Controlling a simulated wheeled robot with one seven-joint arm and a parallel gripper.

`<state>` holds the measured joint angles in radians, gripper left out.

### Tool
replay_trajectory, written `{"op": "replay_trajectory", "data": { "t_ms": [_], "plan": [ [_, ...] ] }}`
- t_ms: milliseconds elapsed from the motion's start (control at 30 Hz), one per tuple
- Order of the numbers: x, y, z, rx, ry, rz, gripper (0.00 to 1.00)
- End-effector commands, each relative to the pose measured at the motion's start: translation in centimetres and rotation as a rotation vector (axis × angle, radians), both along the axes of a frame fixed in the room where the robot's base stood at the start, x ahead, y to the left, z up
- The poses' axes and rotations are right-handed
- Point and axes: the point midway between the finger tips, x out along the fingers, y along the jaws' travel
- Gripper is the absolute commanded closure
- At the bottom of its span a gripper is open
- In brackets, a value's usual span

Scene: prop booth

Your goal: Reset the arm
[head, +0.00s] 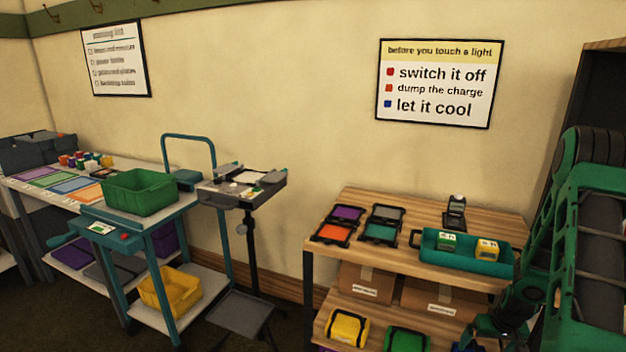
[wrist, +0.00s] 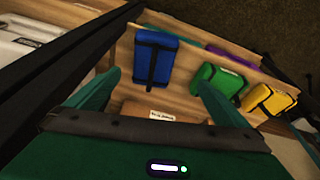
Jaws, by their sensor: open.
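My gripper (wrist: 158,78) is open in the wrist view, its two green fingers apart with nothing between them. Beyond the fingers are a shelf, a cardboard box (wrist: 150,112), and a blue pouch (wrist: 157,58). In the head view my green arm runs down the right edge, bent, in front of the right end of the wooden shelf unit (head: 350,262). The gripper end is low there and partly cut off by the bottom edge of the picture.
A green pouch (head: 407,340) and a yellow pouch (head: 347,327) lie on the lower shelf. A teal tray (head: 466,262) with two small boxes stands on top, close to my arm. A blue cart with a green bin (head: 140,192) and a stand (head: 243,190) are further left.

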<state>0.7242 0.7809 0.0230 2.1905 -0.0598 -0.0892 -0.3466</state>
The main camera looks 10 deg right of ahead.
Motion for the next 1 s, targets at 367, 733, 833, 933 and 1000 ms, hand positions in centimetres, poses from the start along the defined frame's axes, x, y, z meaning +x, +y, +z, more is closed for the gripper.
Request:
{"op": "replay_trajectory", "data": {
  "t_ms": [367, 733, 833, 933, 1000],
  "plan": [
    [-2.4, 3.3, 9.9, -0.003, 0.095, -0.02, 0.0],
    [-6.6, 7.3, 20.5, -0.012, 0.151, -0.061, 0.0],
    [-8.3, 8.8, 23.2, -0.007, 0.162, -0.078, 0.0],
    [-10.2, 10.3, 25.7, 0.002, 0.174, -0.098, 0.0],
    [-11.6, 11.4, 27.3, 0.009, 0.179, -0.108, 0.0]
  ]
}}
